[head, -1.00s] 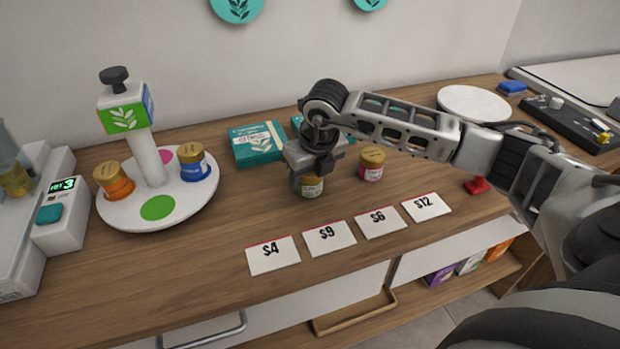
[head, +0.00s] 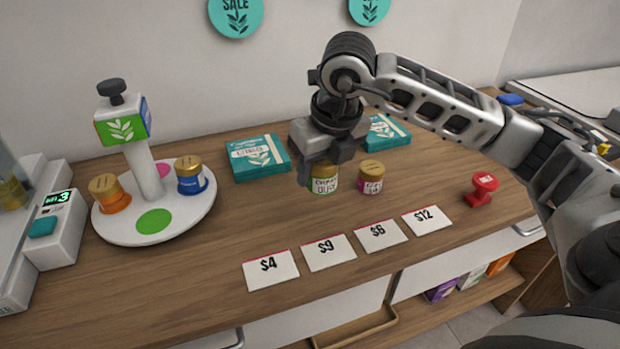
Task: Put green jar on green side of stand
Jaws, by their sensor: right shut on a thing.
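The green jar (head: 324,184) has a gold lid and a white and green label. My right gripper (head: 322,166) is shut on it near its lid and covers part of the lid. The jar seems to be lifted a little above the counter. The round white stand (head: 128,233) is at the left, with a post carrying a cube sign whose green face (head: 121,130) is toward me. Its green spot (head: 154,221) at the front is bare. An orange jar (head: 109,194) and a blue jar (head: 190,176) stand on it. My left gripper is not in view.
A pink jar (head: 371,177) stands just right of the green jar. Teal boxes (head: 258,157) lie behind. Price cards (head: 329,252) lie along the front. A red stamp (head: 481,190) is at the right. A white device (head: 55,228) stands left of the stand.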

